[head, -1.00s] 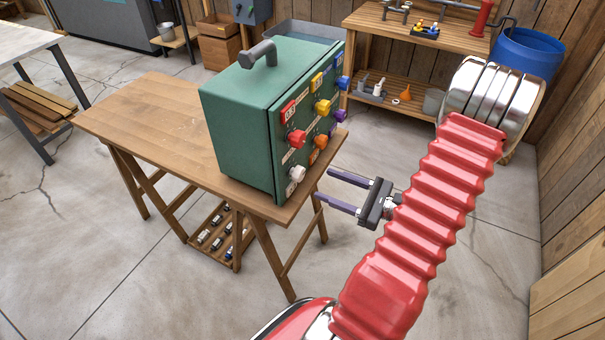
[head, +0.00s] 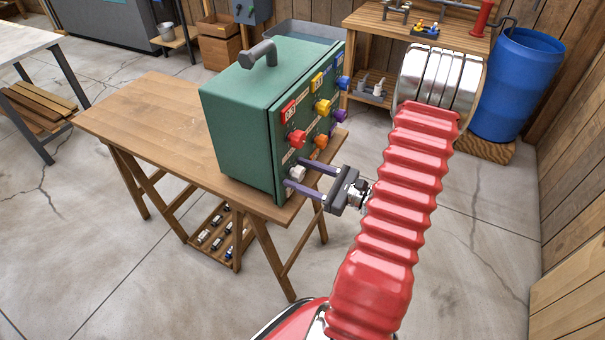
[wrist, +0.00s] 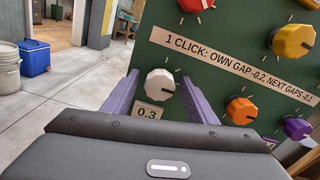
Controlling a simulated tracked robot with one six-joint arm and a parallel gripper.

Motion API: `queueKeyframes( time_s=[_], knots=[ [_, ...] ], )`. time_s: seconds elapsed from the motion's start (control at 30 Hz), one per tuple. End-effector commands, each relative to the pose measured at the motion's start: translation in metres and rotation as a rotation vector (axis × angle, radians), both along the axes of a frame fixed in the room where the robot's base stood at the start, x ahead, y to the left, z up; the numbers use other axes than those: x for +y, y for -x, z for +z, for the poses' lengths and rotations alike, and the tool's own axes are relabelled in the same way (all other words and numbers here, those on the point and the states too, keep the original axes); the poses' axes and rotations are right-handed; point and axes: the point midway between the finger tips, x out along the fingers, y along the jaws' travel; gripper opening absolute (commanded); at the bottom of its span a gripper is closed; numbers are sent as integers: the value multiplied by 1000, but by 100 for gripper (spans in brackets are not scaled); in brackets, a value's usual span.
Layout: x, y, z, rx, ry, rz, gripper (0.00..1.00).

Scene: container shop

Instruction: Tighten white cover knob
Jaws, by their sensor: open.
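The white knob (head: 297,172) sits low on the front panel of the green box (head: 235,120), which stands on a wooden table. In the wrist view the white knob (wrist: 160,82) has a "0.3" label under it. My gripper (head: 308,177) is open, its two purple fingers pointing at the panel on either side of the white knob. In the wrist view the fingers (wrist: 158,95) flank the knob with gaps on both sides. Whether the fingertips touch the panel cannot be told.
Red (head: 297,138), orange (head: 320,141), yellow (head: 322,106), blue (head: 343,82) and purple (head: 340,115) knobs are on the same panel. The orange knob (wrist: 241,111) is just right of my right finger. A panel strip reads "1 CLICK: OWN GAP -0.2, NEXT GAPS -0.1".

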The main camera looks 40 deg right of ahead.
Motion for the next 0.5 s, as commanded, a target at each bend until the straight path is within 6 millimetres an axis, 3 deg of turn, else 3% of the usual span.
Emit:
queueKeyframes(
  time_s=[0.2, 0.5],
  knots=[
    [0, 0, 0, 0, 0, 0, 52],
    [0, 0, 0, 0, 0, -1, 31]
  ],
)
